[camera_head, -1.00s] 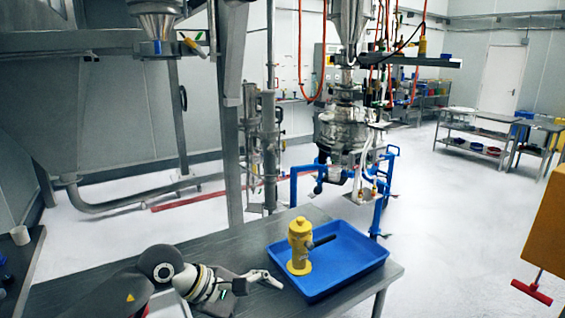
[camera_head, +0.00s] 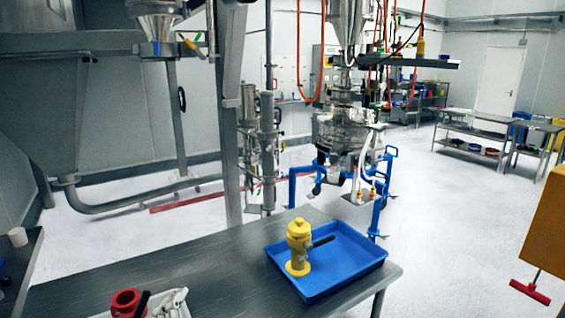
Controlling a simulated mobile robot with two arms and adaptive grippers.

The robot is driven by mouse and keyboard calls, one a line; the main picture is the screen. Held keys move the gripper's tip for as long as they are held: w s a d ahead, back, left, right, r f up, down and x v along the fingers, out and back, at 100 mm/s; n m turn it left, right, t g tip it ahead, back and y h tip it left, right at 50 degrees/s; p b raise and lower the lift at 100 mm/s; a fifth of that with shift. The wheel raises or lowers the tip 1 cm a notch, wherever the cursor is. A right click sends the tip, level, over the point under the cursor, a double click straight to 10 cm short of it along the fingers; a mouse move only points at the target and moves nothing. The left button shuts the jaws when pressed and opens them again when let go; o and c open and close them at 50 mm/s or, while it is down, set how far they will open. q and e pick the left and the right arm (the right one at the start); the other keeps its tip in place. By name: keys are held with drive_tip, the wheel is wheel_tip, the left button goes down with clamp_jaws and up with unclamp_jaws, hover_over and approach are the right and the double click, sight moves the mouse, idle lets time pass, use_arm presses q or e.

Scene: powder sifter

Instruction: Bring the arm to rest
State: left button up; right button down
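Neither of my arms nor my grippers shows in the head view now. A yellow valve-like part (camera_head: 299,245) with a black handle stands upright in a blue tray (camera_head: 345,278) on the steel table (camera_head: 190,262). A red part (camera_head: 125,301) with a black handle is at the bottom edge of the picture, by a pale tray holding white items (camera_head: 172,303). The lower part of that tray is cut off by the picture edge.
The table between the pale tray and the blue tray is clear. A metal post (camera_head: 230,120) rises behind the table. The powder sifter machine (camera_head: 343,130) with a blue frame stands beyond. An orange-yellow box (camera_head: 545,225) is at the right edge.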

use_arm(q)
drive_tip(key=s+a+f+n+g+y, duration=0.1)
drive_tip(key=s+a+f+n+g, duration=0.2)
drive_tip(key=s+f, duration=0.35)
drive_tip(key=s+a+f+n+g, duration=0.1)
drive_tip(key=s+f+n+g, duration=0.35)
drive_tip(key=f, duration=0.25)
drive_tip(key=s+d+f+n+g+h, duration=0.1)
drive_tip(key=s+f+n+g, duration=0.4)
drive_tip(key=s, duration=1)
wheel_tip(320, 180, down, 30)
drive_tip(key=m+g+b, duration=0.2)
drive_tip(key=m, duration=0.1)
drive_tip(key=s+a+f+g+b, duration=0.1)
drive_tip(key=s+a+f, duration=0.1)
drive_tip(key=s+f, duration=1.4)
drive_tip(key=shift+s+a+f, duration=0.3)
drive_tip(key=shift+s+f, duration=0.1)
drive_tip(key=shift+f, duration=0.2)
